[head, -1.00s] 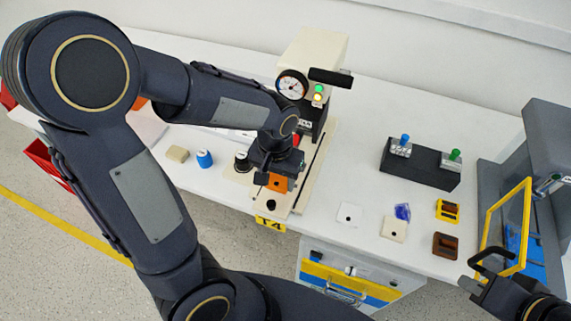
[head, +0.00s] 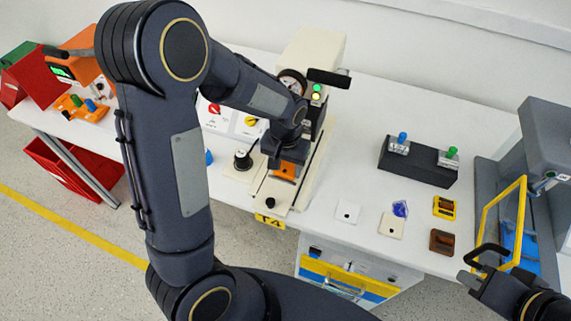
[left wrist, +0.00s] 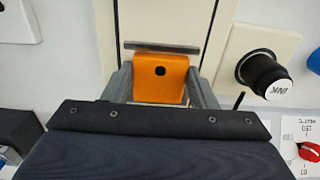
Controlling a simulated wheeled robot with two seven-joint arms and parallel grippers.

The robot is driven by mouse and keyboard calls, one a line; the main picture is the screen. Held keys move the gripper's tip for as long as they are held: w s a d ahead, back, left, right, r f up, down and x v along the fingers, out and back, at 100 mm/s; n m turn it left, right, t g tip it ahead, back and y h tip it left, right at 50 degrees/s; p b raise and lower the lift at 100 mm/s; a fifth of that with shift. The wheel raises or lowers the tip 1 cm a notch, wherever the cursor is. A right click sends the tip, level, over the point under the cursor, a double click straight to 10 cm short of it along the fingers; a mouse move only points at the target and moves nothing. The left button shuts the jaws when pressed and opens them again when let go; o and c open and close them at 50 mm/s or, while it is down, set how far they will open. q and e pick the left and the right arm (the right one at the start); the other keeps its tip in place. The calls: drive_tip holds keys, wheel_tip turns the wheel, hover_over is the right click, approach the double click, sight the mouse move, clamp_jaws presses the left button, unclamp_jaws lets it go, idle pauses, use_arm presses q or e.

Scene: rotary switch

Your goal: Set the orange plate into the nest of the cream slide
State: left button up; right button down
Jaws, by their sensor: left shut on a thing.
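My left gripper (head: 286,166) is shut on the orange plate (head: 285,172), over the cream slide (head: 299,198) of the press. In the left wrist view the orange plate (left wrist: 160,78), with a dark round hole, sits between the two fingers (left wrist: 160,88), in front of a thin grey bar. The cream slide (left wrist: 150,22) is behind it there. The nest is hidden, and I cannot tell whether the plate touches the slide. My right gripper (head: 486,262) is at the lower right, away from the slide; its jaws are unclear.
The cream press (head: 312,52) with a black lever (head: 329,77) stands behind the slide. A black INK knob (left wrist: 265,75) is close on its right in the wrist view. A black block (head: 418,163) with blue and green knobs and several small parts lie to the right.

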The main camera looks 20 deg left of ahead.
sight(286, 169)
use_arm(q)
drive_tip(key=o, duration=1)
drive_tip(key=shift+f, duration=0.1)
drive_tip(key=shift+c, duration=0.2)
wheel_tip(286, 169, up, 11)
drive_tip(key=s+r+t+h, duration=0.2)
drive_tip(key=s, duration=0.7)
drive_tip(key=s+r+n+t+h, duration=0.1)
drive_tip(key=s+r+t, duration=0.2)
drive_tip(key=s, duration=0.6)
drive_tip(key=shift+a+t+h+p, duration=0.3)
drive_tip(key=shift+h+p, duration=0.1)
drive_tip(key=shift+r, duration=0.1)
